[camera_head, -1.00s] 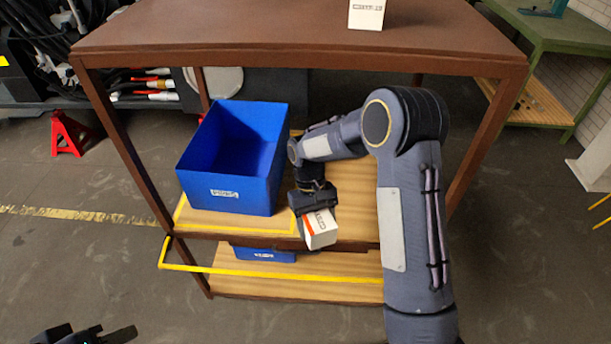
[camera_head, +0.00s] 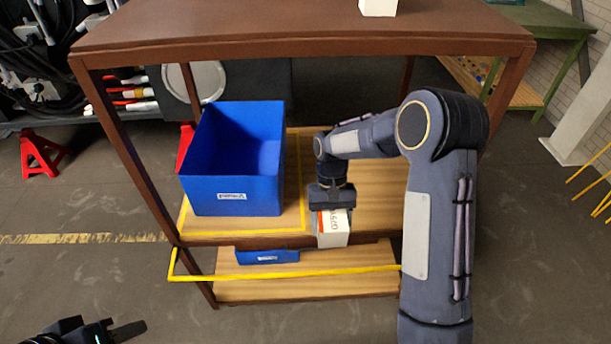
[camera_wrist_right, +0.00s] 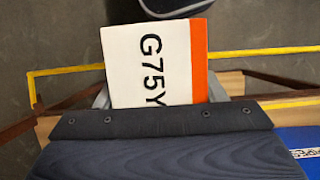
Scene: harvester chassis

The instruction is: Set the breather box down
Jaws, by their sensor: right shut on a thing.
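The breather box (camera_head: 333,229) is a small white carton with an orange stripe. Its lettering "G75Y" reads in the right wrist view (camera_wrist_right: 155,65). My right gripper (camera_head: 332,208) is shut on it from above and holds it at the front edge of the middle wooden shelf (camera_head: 370,205), right of the blue bin. I cannot tell whether the box touches the shelf. My left gripper (camera_head: 100,332) is at the bottom left, away from the cart, with its fingers apart and nothing visible between them.
A blue bin (camera_head: 235,190) stands on the shelf's left part, inside a yellow outline. Another blue bin (camera_head: 267,257) is on the lower shelf. A yellow rail (camera_head: 290,274) runs across the front. A white box (camera_head: 378,7) sits on the brown top. Shelf right of the outline looks clear.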

